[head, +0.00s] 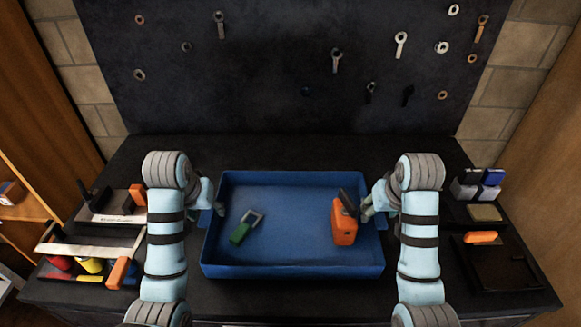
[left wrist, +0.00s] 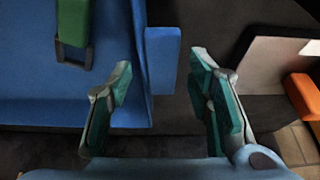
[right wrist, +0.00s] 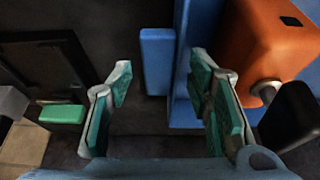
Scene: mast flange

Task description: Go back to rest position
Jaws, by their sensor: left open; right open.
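My left gripper (left wrist: 160,85) is open beside the left wall of a blue tray (head: 290,271). In the left wrist view a blue tab on the tray's wall (left wrist: 163,60) lies just ahead of the fingers, with nothing held. My right gripper (right wrist: 160,88) is open beside the tray's right wall. A similar blue tab (right wrist: 156,62) shows ahead of its fingers. Inside the tray lie a green padlock-like piece (head: 240,231) at the left and an orange block with a dark part (head: 343,224) at the right. In the head view my arms partly hide both grippers.
On the left of the dark bench stand bins with red, yellow and orange items (head: 90,265). On the right are small blocks (head: 480,185) and a dark tray with an orange piece (head: 481,237). A dark board with hung tools (head: 290,60) stands behind. The bench behind the tray is clear.

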